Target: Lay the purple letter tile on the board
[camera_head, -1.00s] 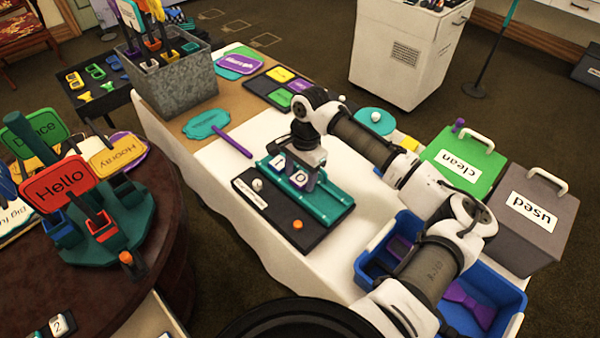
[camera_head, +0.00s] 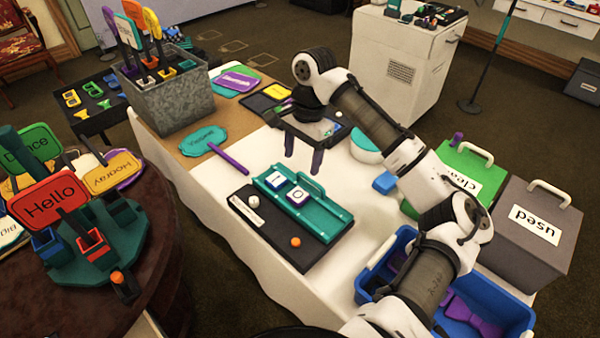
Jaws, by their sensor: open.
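The board is a teal tray (camera_head: 325,217) with a raised rail, on a black base (camera_head: 268,230) on the white-covered table. Two white-faced letter tiles lie side by side in its left part. The right one, marked with an O, has purplish-blue edges and looks like the purple letter tile (camera_head: 297,197). The other is a blue-edged tile (camera_head: 277,181). Both lie face up. My gripper (camera_head: 303,162) is open and empty, above and behind the board, fingers pointing down. It is apart from the tiles.
A blue bin (camera_head: 480,300), green "clean" box (camera_head: 448,178) and grey "used" box (camera_head: 535,220) stand right. A sign carousel (camera_head: 85,235) stands left.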

